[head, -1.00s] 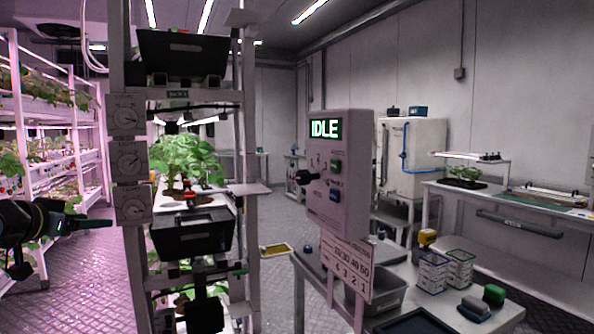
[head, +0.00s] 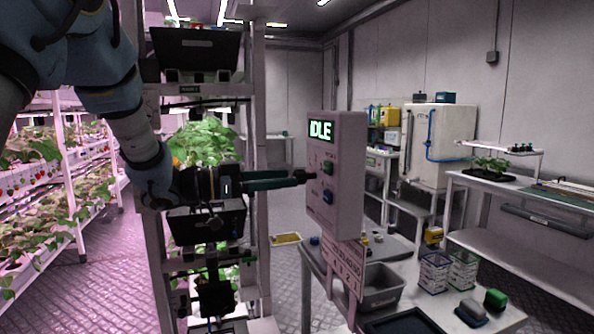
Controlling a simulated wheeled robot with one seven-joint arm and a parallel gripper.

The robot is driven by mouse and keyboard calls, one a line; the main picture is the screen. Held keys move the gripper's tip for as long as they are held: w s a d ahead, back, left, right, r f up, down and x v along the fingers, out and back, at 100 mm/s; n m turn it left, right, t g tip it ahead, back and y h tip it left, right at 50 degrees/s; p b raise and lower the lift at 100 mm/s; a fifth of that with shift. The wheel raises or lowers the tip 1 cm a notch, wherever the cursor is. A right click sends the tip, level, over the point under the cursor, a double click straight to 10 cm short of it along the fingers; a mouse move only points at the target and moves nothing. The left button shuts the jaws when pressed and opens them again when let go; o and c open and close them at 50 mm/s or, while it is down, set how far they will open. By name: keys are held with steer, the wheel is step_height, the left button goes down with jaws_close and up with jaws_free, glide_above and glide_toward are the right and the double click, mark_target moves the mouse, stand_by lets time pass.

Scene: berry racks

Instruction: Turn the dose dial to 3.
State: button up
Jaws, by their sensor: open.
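The black dose dial (head: 309,175) sticks out of the left part of that face, mostly hidden by my gripper. My gripper (head: 298,178) reaches in from the left, with its open fingertips at the dial. I cannot tell whether the fingers touch it. The dial's numbers and its pointer are hidden or too small to read.
A rack post (head: 258,130) and black bins (head: 196,52) stand close behind my arm. A table below the box holds a grey tub (head: 378,288), wire baskets (head: 435,272) and small green and grey blocks (head: 495,298). A sign (head: 346,268) hangs under the box.

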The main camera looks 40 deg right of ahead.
mark_target(300, 177)
steer(key=shift+p+x, duration=0.45)
steer(key=shift+x, duration=1.35)
steer(key=shift+c, duration=0.4)
jaws_close()
